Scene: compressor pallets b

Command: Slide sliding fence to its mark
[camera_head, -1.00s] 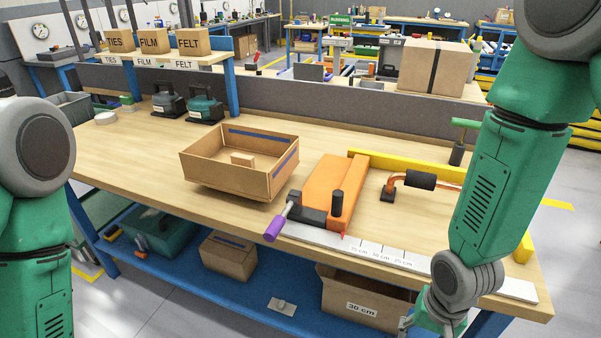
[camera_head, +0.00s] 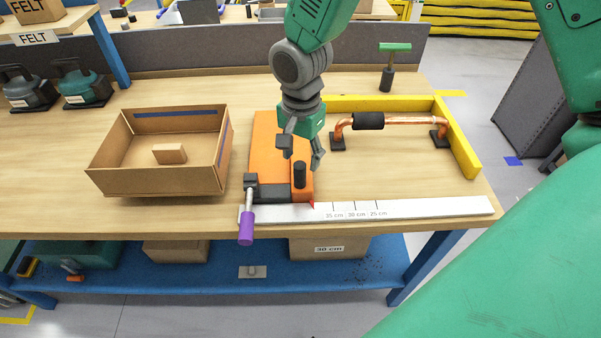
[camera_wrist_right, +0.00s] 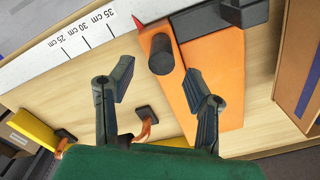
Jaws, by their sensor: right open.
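The orange sliding fence (camera_head: 267,135) lies on the bench, with a black upright knob (camera_head: 299,174) near its front end. Its red pointer touches the white ruler (camera_head: 420,208) just left of the 35 cm mark. A clamp with a purple handle (camera_head: 246,228) sits at the fence's front left. My right gripper (camera_head: 301,157) is open and empty, pointing down above the fence just behind the knob. In the right wrist view the knob (camera_wrist_right: 161,54) stands beyond the open fingers (camera_wrist_right: 158,97). My left gripper is not in view.
An open cardboard box (camera_head: 120,178) holding a small block stands left of the fence. A copper pipe (camera_head: 400,121) with a black sleeve stands to the right, inside a yellow L-shaped rail (camera_head: 466,155). Bare bench lies between fence and pipe.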

